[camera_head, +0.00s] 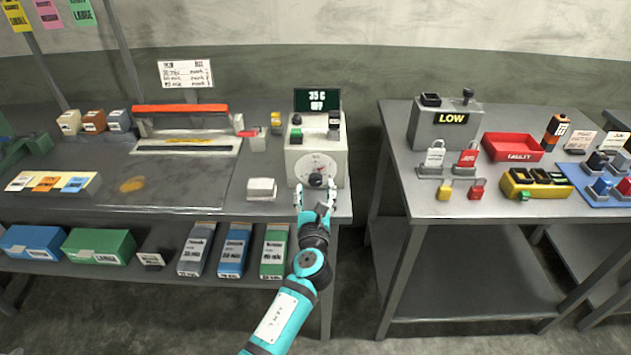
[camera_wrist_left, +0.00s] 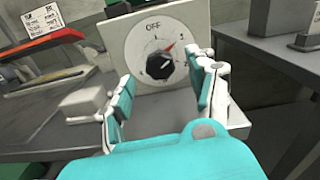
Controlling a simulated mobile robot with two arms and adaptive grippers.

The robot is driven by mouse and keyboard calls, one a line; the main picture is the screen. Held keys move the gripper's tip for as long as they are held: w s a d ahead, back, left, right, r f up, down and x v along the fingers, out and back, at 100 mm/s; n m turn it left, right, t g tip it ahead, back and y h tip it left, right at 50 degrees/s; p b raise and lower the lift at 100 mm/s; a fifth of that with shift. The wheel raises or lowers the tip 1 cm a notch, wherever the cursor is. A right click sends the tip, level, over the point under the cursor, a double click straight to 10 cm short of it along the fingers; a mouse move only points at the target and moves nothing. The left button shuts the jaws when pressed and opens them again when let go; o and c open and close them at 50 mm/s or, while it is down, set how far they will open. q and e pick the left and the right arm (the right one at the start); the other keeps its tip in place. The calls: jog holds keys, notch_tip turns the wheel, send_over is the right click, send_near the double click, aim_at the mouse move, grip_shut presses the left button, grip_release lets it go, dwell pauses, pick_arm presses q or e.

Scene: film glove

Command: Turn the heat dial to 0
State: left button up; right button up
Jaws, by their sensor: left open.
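The heat dial is a black knob on a white scale plate on the front of a white control box (camera_head: 339,157). The knob (camera_wrist_left: 160,66) shows in the left wrist view, with OFF printed above it, numbers around it and a red mark at its upper right. In the head view the knob (camera_head: 316,180) is just beyond my left gripper (camera_head: 315,197). My left gripper (camera_wrist_left: 165,98) is open, its fingers to either side of the knob in the picture and seemingly short of it. The display (camera_head: 317,99) reads 35 C OFF. My right gripper is not in view.
A small white block (camera_head: 262,189) stands left of the box. A sealer with a red bar (camera_head: 180,109) is further left. A gap separates this bench from the right table (camera_head: 440,205), which holds a LOW box (camera_head: 440,131) and a red tray (camera_head: 500,155).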

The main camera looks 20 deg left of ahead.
aim_at(315, 183)
pick_arm(q)
jog(key=shift+x, duration=1.85)
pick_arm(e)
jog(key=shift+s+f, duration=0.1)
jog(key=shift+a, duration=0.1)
pick_arm(q)
jog(key=c, duration=1.2)
jog(key=shift+o, duration=0.2)
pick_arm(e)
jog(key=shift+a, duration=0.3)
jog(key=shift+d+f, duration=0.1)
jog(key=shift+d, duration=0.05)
